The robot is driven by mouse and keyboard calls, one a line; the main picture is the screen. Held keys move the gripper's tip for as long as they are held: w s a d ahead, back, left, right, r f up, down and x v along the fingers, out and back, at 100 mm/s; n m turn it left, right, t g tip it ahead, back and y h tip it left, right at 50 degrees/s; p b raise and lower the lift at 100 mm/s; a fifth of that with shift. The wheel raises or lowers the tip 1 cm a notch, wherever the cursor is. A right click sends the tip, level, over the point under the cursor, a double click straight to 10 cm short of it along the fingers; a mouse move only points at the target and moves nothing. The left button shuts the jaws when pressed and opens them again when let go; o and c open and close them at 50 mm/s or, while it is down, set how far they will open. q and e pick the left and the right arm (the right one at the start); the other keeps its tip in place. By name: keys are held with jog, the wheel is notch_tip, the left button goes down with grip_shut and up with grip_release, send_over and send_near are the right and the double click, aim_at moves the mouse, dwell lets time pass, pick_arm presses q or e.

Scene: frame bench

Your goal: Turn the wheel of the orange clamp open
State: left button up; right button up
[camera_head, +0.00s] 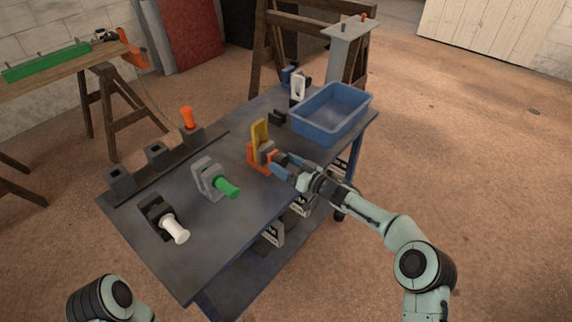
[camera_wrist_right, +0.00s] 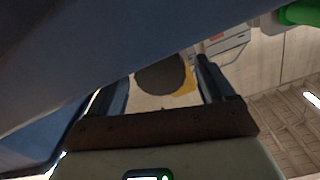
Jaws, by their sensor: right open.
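The orange clamp (camera_head: 254,168) stands on the bench, with an upright yellow part (camera_head: 260,132) and a grey part (camera_head: 267,152) facing my right gripper. My right gripper (camera_head: 281,162) is open, its fingers close to the clamp's right side. In the right wrist view, a dark round shape (camera_wrist_right: 163,75), which looks like the wheel, shows between the two fingers (camera_wrist_right: 165,90), with yellow (camera_wrist_right: 187,88) behind it. I cannot tell whether the fingers touch it. My left gripper is not in view.
A grey clamp with a green handle (camera_head: 227,187) and a black one with a white handle (camera_head: 174,230) stand nearer on the bench (camera_head: 195,265). A blue bin (camera_head: 331,133) sits behind my right gripper. A dark rail (camera_head: 139,180) with an orange piece (camera_head: 187,117) lines the left edge.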

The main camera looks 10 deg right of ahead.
jog(key=shift+c, duration=0.3)
jog(key=c, duration=1)
jog(key=shift+f+n+b, duration=0.1)
jog(key=shift+n+b, duration=0.3)
jog(key=shift+n, duration=0.1)
jog(key=n+b, duration=0.2)
jog(key=n, duration=0.2)
jog(key=shift+b, duration=0.4)
jog(key=shift+n, duration=0.4)
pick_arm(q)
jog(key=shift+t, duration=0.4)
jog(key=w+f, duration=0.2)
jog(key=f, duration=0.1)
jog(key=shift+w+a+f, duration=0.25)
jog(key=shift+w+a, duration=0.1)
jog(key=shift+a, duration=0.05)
pick_arm(e)
jog(key=o, duration=1.1)
jog(key=shift+c, duration=0.2)
